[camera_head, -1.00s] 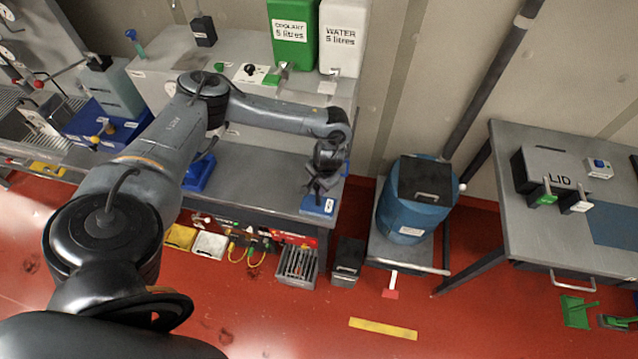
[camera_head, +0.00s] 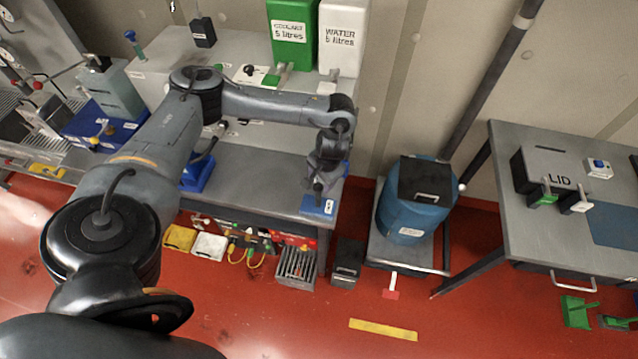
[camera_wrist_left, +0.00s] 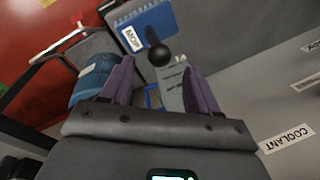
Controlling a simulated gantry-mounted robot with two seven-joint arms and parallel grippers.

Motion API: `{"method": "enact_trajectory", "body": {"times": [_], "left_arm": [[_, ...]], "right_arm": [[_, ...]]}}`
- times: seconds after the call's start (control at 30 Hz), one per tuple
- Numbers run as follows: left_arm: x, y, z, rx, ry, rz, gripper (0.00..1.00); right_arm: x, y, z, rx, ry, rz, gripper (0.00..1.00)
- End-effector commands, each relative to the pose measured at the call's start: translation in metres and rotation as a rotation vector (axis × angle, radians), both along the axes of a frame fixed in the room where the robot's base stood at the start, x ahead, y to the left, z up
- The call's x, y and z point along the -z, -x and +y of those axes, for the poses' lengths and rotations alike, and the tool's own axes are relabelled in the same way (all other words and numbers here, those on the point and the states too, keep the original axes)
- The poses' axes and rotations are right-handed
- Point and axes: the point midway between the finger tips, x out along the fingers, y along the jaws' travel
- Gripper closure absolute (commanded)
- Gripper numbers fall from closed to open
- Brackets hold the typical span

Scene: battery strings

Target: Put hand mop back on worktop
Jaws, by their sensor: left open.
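My left gripper (camera_head: 319,190) is over the right end of the worktop (camera_head: 270,172), beside a blue pad (camera_head: 316,206). In the left wrist view its two purple fingers (camera_wrist_left: 158,68) are spread apart. A black ball knob (camera_wrist_left: 159,54) and a grey piece with a blue edge (camera_wrist_left: 168,90) show between them; these look like the hand mop, and I cannot tell whether a finger touches it. The blue pad, labelled MOP (camera_wrist_left: 150,22), lies just beyond the knob. In the head view the arm hides most of the mop. My right gripper is out of view.
A green coolant can (camera_head: 292,40) and a white water can (camera_head: 342,42) stand at the back of the bench. A blue drum (camera_head: 410,212) stands on a trolley right of the worktop. A second table (camera_head: 600,245) is at far right.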

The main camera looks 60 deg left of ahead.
Motion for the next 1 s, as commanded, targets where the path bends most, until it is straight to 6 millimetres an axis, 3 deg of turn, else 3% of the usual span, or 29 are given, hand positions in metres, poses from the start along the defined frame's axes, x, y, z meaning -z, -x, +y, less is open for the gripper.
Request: {"method": "enact_trajectory", "body": {"times": [0.03,0.1,0.3,0.5,0.63,0.77,0.87,0.9,1.0], "left_arm": [[-0.017,-0.002,-0.002,0.003,0.0,-0.005,0.39],[-0.031,-0.003,-0.004,0.002,-0.001,-0.004,0.39],[-0.058,-0.004,-0.01,0.002,-0.001,-0.003,0.39],[-0.068,-0.005,-0.018,0.019,0.004,-0.005,0.39],[-0.058,-0.012,-0.047,0.13,0.034,-0.027,0.39],[-0.035,-0.024,-0.115,0.367,0.106,-0.095,0.39],[-0.019,-0.027,-0.193,0.591,0.19,-0.189,0.39],[-0.016,-0.026,-0.228,0.676,0.228,-0.239,0.39],[-0.021,-0.019,-0.311,0.847,0.311,-0.385,0.39]], "right_arm": [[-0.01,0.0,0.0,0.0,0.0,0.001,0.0],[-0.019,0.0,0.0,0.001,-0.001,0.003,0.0],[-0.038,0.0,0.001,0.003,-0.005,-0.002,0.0],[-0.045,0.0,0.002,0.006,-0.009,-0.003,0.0],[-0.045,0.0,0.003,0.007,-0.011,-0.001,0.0],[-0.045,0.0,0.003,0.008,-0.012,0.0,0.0],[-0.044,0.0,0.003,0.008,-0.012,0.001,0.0],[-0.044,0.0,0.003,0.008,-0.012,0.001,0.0],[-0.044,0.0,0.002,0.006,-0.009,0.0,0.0]]}}
